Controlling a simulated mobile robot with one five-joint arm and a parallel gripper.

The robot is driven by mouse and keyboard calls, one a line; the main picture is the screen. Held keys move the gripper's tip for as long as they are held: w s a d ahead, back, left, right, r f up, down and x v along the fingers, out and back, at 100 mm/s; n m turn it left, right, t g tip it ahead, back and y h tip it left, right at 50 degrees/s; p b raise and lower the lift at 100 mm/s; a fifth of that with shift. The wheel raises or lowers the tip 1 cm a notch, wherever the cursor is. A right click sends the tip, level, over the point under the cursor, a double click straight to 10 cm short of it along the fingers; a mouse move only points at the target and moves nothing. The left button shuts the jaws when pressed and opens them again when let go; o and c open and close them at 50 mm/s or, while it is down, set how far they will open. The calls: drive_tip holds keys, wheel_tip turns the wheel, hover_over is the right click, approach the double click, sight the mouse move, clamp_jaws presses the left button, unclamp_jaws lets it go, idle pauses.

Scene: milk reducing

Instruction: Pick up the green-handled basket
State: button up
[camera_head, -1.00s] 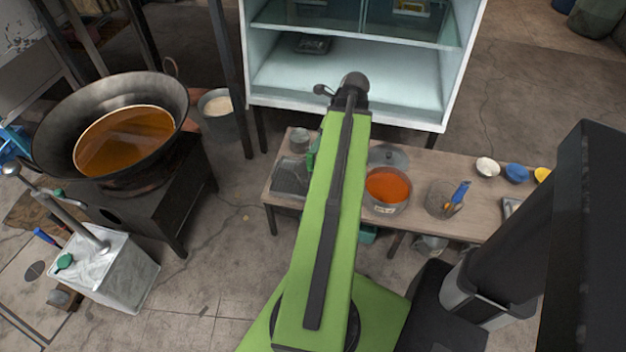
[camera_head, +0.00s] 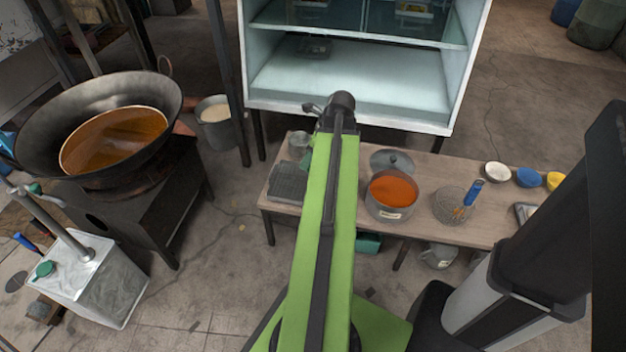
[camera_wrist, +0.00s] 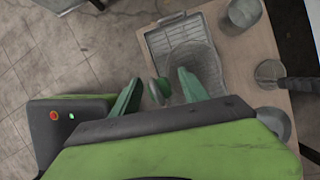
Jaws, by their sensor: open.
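The green-handled basket (camera_wrist: 200,65) shows in the wrist view as a grey wire mesh lying on a tray (camera_wrist: 152,38) on the wooden table. Its green handle (camera_wrist: 163,86) points back toward my gripper. My gripper (camera_wrist: 158,78) is open, with its two green fingers spread to either side of the handle end. I cannot tell their height over it. In the head view the tray (camera_head: 287,184) lies at the table's left end, and my arm hides most of the basket.
On the table (camera_head: 420,225) stand a pot of orange liquid (camera_head: 392,191), a blue-handled wire basket (camera_head: 452,206) and several small bowls. A glass cabinet (camera_head: 352,85) stands behind. A large wok of oil (camera_head: 92,120) is at left. Grey floor is clear between wok stand and table.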

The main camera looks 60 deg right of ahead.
clamp_jaws()
drive_tip(key=shift+r, duration=0.1)
idle(0.3)
